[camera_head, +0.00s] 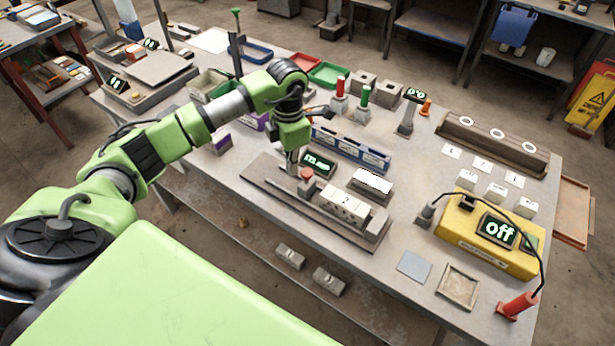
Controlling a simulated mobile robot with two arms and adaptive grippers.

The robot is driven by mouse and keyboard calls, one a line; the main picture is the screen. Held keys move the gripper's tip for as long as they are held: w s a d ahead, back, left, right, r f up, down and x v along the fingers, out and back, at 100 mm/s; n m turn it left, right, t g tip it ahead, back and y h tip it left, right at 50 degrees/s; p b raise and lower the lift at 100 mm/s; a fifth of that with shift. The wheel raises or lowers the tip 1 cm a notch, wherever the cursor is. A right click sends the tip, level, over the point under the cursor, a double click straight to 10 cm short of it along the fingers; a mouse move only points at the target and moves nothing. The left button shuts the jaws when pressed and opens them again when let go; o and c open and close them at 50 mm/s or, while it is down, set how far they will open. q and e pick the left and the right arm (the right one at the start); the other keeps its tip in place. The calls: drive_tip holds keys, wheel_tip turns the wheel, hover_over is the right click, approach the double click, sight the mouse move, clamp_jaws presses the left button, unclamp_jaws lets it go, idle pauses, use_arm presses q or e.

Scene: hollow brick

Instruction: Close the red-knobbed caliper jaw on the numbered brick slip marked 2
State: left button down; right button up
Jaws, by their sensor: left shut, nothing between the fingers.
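The caliper (270,178) is a long dark rail on the workbench, with a raised end block (377,226) at its right. Its red knob (306,174) stands on the sliding jaw, left of the slip. The pale brick slip (343,206), marked 2, lies on the rail between the knob and the end block. A small lit green display (319,163) sits behind the knob; its reading is too small to be sure of. My left gripper (292,170) points down just left of the red knob, shut and empty. Whether it touches the knob or jaw is unclear. My right gripper is not in view.
A white-topped block (372,183) and a blue divided tray (350,148) stand behind the caliper. A yellow box reading "off" (485,240) with a cable is at right. Red and green posts (362,100) stand farther back.

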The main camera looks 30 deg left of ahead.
sight(307, 183)
use_arm(q)
drive_tip(key=shift+f+b, duration=1.5)
drive_tip(key=shift+f, duration=0.2)
drive_tip(key=shift+d, duration=0.15)
drive_tip(key=shift+s+d, duration=0.1)
drive_tip(key=shift+d, duration=0.7)
drive_tip(key=shift+s+d+p, duration=0.15)
drive_tip(key=shift+d+p, duration=0.15)
drive_tip(key=shift+d, duration=1.85)
drive_tip(key=shift+d, duration=0.15)
